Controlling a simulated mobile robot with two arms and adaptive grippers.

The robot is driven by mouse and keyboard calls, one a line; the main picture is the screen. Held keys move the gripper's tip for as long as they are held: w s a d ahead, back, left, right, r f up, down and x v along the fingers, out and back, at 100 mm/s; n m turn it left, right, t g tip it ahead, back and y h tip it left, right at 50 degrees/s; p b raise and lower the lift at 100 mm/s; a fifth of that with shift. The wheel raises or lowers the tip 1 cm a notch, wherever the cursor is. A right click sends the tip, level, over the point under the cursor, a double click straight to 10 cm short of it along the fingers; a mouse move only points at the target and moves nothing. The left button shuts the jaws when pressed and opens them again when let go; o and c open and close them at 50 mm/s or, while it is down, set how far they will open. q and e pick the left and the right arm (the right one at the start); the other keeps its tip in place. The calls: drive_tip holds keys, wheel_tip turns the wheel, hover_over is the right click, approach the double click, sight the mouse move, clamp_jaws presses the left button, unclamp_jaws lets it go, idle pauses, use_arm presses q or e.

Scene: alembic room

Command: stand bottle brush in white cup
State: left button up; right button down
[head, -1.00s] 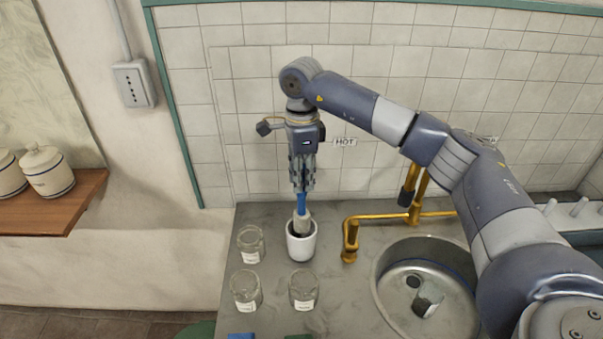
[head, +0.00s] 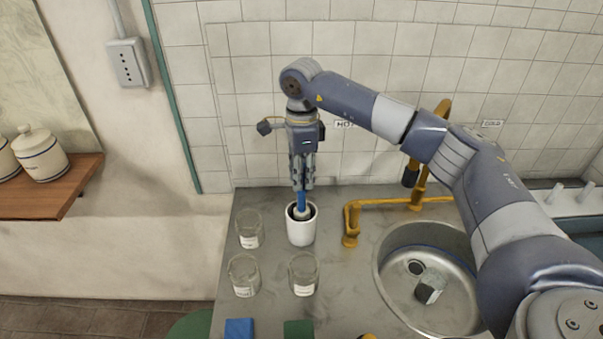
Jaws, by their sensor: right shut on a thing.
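The white cup (head: 301,232) stands upright on the grey counter, at the back left of the sink. The bottle brush (head: 301,202) has a blue handle and points down, with its lower end inside the cup's mouth. The cup wall hides most of the brush head. My right gripper (head: 302,185) points straight down above the cup and is shut on the blue handle. My left gripper is not in the head view.
Glass jars with labels stand left of and in front of the cup, one (head: 250,229) close beside it. A brass tap (head: 351,224) and a round sink (head: 394,296) holding a glass jar (head: 430,289) are to the right. Blue (head: 239,328) and green (head: 298,329) blocks lie at the front.

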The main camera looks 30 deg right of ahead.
drive_tip(key=c, duration=1.3)
unclamp_jaws()
wheel_tip(320, 180, up, 12)
